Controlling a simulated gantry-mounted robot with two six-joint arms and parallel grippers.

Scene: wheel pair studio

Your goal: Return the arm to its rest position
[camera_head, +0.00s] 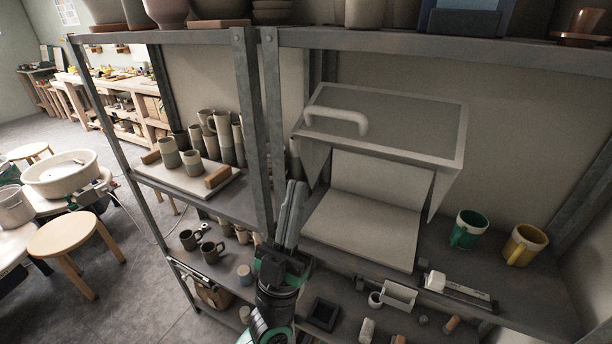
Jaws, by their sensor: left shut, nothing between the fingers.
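My left gripper (297,186) points up and away, in front of the shelving near the middle post. Its long grey fingers are together with nothing between them. The green and black wrist comes up from the bottom edge. The fingers overlap the left side of a light grey box with a raised lid (410,125) in the picture; I cannot tell if they touch it. The lid has a pale handle (337,118). My right gripper is not in view.
A grey post (254,120) stands just left of the gripper. A green mug (466,232) and a yellow mug (522,246) stand on the right shelf. A tray (178,180) holds several cups on the left. Small items lie along the front edge.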

